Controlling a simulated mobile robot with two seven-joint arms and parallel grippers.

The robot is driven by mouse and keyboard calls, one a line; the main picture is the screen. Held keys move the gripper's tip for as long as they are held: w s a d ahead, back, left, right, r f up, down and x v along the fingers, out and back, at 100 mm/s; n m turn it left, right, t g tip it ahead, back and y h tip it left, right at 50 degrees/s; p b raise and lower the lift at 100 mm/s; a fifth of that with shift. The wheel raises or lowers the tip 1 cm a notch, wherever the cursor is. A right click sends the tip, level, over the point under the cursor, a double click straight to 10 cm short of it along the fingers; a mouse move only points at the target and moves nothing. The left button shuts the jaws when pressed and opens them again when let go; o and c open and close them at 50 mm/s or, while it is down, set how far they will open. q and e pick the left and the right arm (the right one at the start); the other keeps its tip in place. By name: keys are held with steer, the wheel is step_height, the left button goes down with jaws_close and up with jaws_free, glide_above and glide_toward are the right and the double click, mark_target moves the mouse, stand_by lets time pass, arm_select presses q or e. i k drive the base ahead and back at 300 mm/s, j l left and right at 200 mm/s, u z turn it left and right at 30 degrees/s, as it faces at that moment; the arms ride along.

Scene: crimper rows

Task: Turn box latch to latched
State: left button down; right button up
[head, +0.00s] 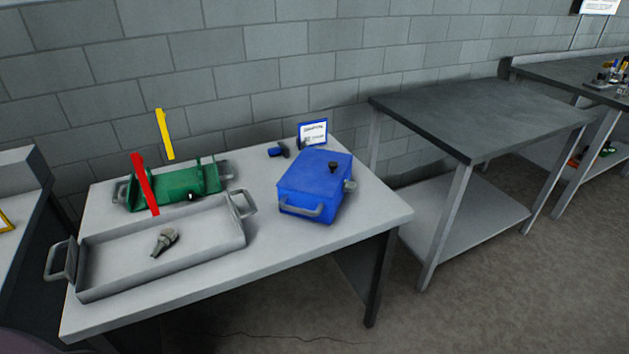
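A blue box (312,182) with its lid down stands on the right part of the light grey table (290,255). A small dark knob (333,167) sits on its top near the right side; it may be the latch, but its turned position is too small to tell. A grey handle (300,211) is on the box's front and another grey fitting (350,186) is on its right side. Neither of my grippers is in view.
A grey tray (213,249) holding a small metal part (164,242) lies left of the box. Behind it is a green holder (190,184) with upright red (145,184) and yellow (164,134) bars nearby. A sign (314,133) stands behind the box. The dark bench (480,115) is clear.

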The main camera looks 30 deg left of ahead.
mark_target(349, 186)
steer(key=i+l, duration=0.1)
steer(key=i, duration=0.2)
steer(key=i+l, duration=0.1)
steer(key=i, duration=0.15)
steer(key=i+l+u, duration=0.15)
steer(key=i+u, duration=0.2)
steer(key=i+l+u, duration=0.25)
steer(key=u, duration=1.1)
